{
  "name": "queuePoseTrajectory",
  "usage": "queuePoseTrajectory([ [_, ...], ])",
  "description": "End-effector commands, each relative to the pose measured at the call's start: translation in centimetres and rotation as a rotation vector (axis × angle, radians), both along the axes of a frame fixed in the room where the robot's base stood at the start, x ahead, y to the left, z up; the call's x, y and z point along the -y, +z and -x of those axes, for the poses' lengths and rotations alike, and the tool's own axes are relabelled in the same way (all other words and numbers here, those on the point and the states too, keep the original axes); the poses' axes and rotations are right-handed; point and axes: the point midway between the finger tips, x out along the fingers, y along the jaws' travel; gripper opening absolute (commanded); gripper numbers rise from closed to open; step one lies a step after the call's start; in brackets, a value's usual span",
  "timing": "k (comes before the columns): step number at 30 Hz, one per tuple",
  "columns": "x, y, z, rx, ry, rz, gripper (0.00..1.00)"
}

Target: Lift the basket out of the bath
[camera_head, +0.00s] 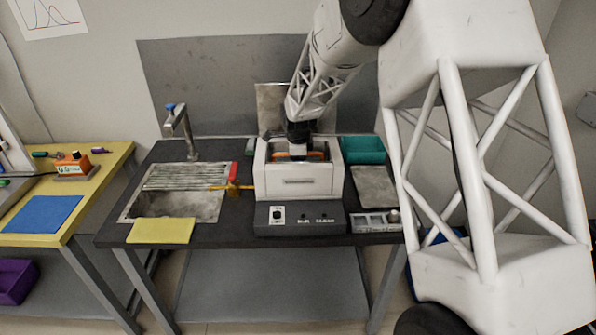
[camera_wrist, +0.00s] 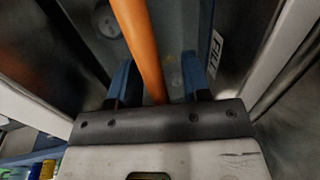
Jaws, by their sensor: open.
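The bath (camera_head: 299,182) is a white box with an open top, standing on a black control panel in the middle of the dark table. The basket shows mainly by its orange handle (camera_head: 317,155), which lies across the bath's opening. In the wrist view the orange handle (camera_wrist: 140,40) runs between the two blue fingers of my gripper (camera_wrist: 158,72). My gripper is open around the handle, with a gap on both sides. In the head view my gripper (camera_head: 299,147) reaches down into the bath's opening. The basket's body is mostly hidden by the bath wall and my gripper.
A sink (camera_head: 180,204) with a tap (camera_head: 182,128) lies left of the bath, with a yellow cloth (camera_head: 161,230) in front. A teal bin (camera_head: 363,150) and a grey plate (camera_head: 375,186) are right of the bath. A grey panel (camera_head: 271,105) stands behind it.

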Motion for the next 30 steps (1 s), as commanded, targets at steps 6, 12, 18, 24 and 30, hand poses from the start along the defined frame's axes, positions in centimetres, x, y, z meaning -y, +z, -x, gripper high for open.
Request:
queuePoseTrajectory([
  [6, 0.00, -0.26, -0.06, 0.000, 0.000, 0.000, 0.44],
  [12, 0.00, -0.24, -0.07, 0.000, 0.000, 0.000, 0.44],
  [18, 0.00, -0.24, -0.07, 0.001, 0.000, 0.000, 0.42],
  [24, 0.00, -0.23, -0.07, 0.001, 0.000, 0.000, 0.12],
  [30, 0.00, -0.19, -0.08, 0.001, 0.000, 0.000, 0.00],
])
